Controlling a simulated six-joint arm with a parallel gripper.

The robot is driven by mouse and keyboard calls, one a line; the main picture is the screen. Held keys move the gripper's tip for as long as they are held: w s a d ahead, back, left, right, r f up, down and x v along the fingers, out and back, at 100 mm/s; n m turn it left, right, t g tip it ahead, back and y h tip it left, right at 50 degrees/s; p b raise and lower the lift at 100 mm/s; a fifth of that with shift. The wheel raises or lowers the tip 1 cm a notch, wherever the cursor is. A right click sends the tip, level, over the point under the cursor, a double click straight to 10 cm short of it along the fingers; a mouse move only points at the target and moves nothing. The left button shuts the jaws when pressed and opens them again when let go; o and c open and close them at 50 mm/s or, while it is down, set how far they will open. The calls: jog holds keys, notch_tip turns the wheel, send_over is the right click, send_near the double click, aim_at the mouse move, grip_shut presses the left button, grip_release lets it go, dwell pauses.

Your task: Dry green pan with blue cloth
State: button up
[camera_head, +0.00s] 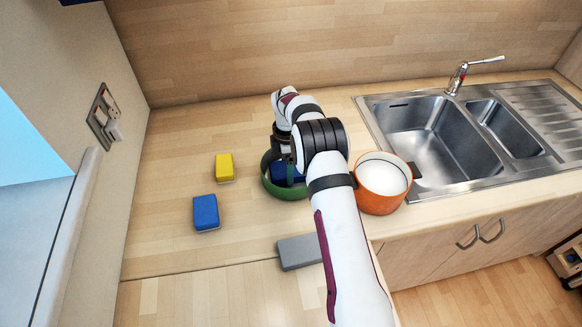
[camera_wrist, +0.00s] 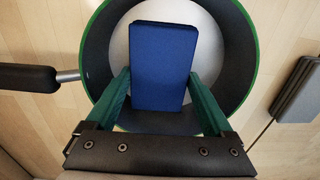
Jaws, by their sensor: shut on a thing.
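The green pan (camera_head: 267,187) sits on the wooden counter, partly hidden by my arm. In the wrist view the pan (camera_wrist: 240,80) shows a green rim, a pale inside and a black handle (camera_wrist: 28,77) pointing left. My gripper (camera_wrist: 158,80) is over the pan, pointing down into it. Its green fingers are shut on a dark blue cloth (camera_wrist: 163,60), which is block-shaped and inside the pan's rim. The blue cloth also shows in the head view (camera_head: 282,176). I cannot tell whether it touches the pan's bottom.
A yellow sponge (camera_head: 225,166) and a second blue block (camera_head: 206,212) lie on the counter left of the pan. An orange pot (camera_head: 382,190) with a white inside stands right of it. A grey block (camera_head: 297,252) lies in front. The steel sink (camera_head: 440,140) is at the right.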

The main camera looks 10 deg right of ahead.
jog(key=shift+s+a, duration=0.35)
jog(key=shift+s+d, duration=0.5)
jog(key=shift+s, duration=0.05)
jog(key=shift+d, duration=0.25)
jog(key=shift+w+d, duration=0.35)
jog(key=shift+w, duration=0.3)
jog(key=shift+w+a, duration=0.5)
jog(key=shift+a, duration=0.05)
jog(key=shift+s+a, duration=0.55)
jog(key=shift+s, duration=0.1)
jog(key=shift+s+d, duration=0.55)
jog(key=shift+r, duration=4)
